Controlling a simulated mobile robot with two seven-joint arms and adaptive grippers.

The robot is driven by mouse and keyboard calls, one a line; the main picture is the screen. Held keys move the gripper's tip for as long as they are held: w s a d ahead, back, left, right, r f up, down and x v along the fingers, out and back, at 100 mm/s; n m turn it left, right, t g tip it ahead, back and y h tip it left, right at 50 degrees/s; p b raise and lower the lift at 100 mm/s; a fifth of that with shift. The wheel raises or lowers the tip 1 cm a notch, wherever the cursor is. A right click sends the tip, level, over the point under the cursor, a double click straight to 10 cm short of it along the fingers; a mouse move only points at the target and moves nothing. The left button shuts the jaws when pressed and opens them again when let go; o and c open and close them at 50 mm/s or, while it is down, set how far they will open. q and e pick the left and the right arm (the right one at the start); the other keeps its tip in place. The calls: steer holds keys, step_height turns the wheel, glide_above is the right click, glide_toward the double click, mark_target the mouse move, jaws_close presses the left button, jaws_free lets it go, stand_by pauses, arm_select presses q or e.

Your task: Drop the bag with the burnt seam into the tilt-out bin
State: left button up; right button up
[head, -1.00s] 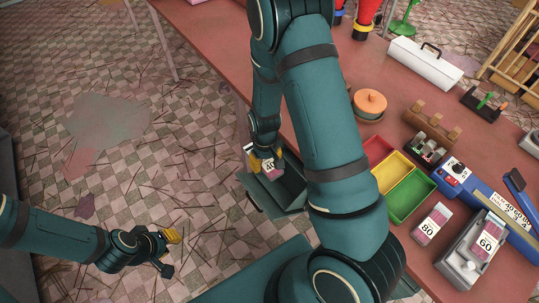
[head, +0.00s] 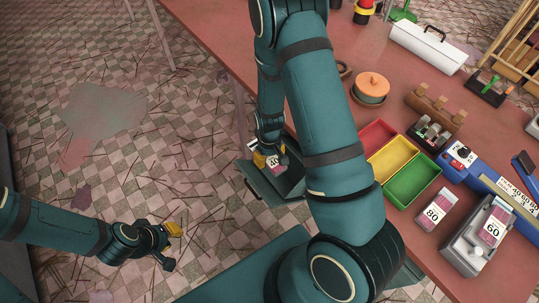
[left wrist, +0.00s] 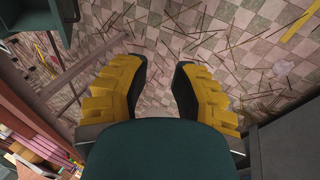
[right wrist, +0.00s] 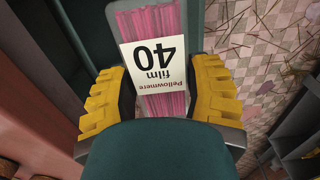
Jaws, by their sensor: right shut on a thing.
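My right gripper (head: 269,160) is shut on a pink bag labelled 40 (head: 275,165). In the right wrist view the bag (right wrist: 160,55) sits between the fingers, its label upside down. The tilt-out bin (head: 262,190) is a dark grey-green box open at the table's side. The bag is over the bin's opening in the head view; I cannot tell how deep it is. The bag 80 (head: 435,211) lies on the table, and the bag 60 (head: 493,226) is on a grey device. No burnt seam is clear to me. My left gripper (head: 171,246) is open and empty.
Red, yellow and green trays (head: 411,185) stand on the red-brown table (head: 330,88) near the bin. A blue sealer-like device (head: 480,178) lies to their right. The littered checkered floor left of the table is mostly open.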

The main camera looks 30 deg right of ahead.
steer(key=shift+f+b, duration=4.25)
steer(key=shift+f, duration=1.45)
steer(key=o, duration=1.2)
steer(key=shift+o, duration=0.2)
steer(key=shift+r, duration=0.2)
